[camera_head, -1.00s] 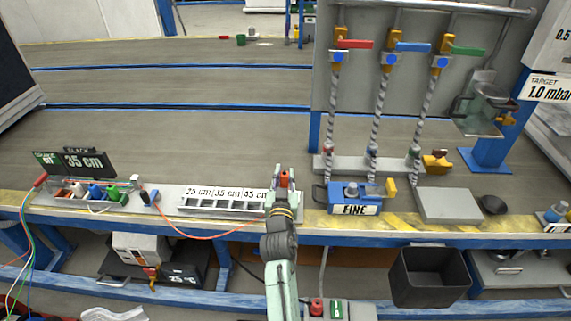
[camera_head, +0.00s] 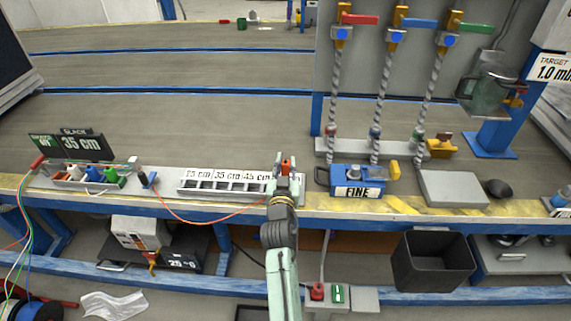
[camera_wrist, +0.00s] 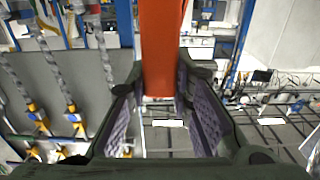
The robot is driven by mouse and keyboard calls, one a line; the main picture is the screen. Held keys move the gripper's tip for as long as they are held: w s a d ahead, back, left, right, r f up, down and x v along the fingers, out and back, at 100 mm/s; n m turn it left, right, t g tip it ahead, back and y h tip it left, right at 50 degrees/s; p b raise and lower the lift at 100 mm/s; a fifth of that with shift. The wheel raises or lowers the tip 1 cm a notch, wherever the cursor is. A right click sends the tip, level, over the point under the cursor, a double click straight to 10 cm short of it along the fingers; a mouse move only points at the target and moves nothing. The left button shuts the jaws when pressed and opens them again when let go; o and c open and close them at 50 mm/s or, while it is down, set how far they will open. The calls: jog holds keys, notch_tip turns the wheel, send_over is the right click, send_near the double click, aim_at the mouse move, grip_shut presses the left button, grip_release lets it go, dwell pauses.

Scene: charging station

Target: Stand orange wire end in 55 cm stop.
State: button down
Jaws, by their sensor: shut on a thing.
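The orange wire end (camera_wrist: 163,50) is a thick orange plug, held upright between the purple-padded fingers of my gripper (camera_wrist: 163,100) in the wrist view. In the head view my gripper (camera_head: 286,170) is shut on it at the right end of a pale slotted rack (camera_head: 188,190). The rack's visible labels read 25, 35 and 45 cm. The 55 cm stop is not visible; my gripper covers the rack's right end. Contact between plug and rack cannot be told.
A blue FINE box (camera_head: 357,178) stands close right of my gripper. A SLACK sign (camera_head: 83,145) reading 35 cm stands behind a tray of coloured plugs (camera_head: 60,183). Twisted hoses hang from valves at right. The bench behind the rack is clear.

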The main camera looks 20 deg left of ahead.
jog(key=shift+f+b, duration=0.8)
jog(key=shift+f, duration=0.45)
jog(key=shift+f+b, duration=1.8)
jog(key=shift+b, duration=0.15)
dwell(0.7)
jog(key=shift+s+f+b, duration=0.15)
jog(key=shift+f+b, duration=0.3)
jog(key=shift+b, duration=0.15)
jog(key=shift+r+p, duration=0.3)
jog(key=shift+p, duration=0.15)
jog(key=shift+r+p, duration=0.7)
jog(key=shift+r, duration=0.15)
jog(key=shift+w+r, duration=0.15)
jog(key=shift+w, duration=0.05)
jog(key=shift+f+b, duration=0.2)
jog(key=shift+b, duration=0.15)
dwell(1.1)
jog(key=shift+f+b, duration=0.3)
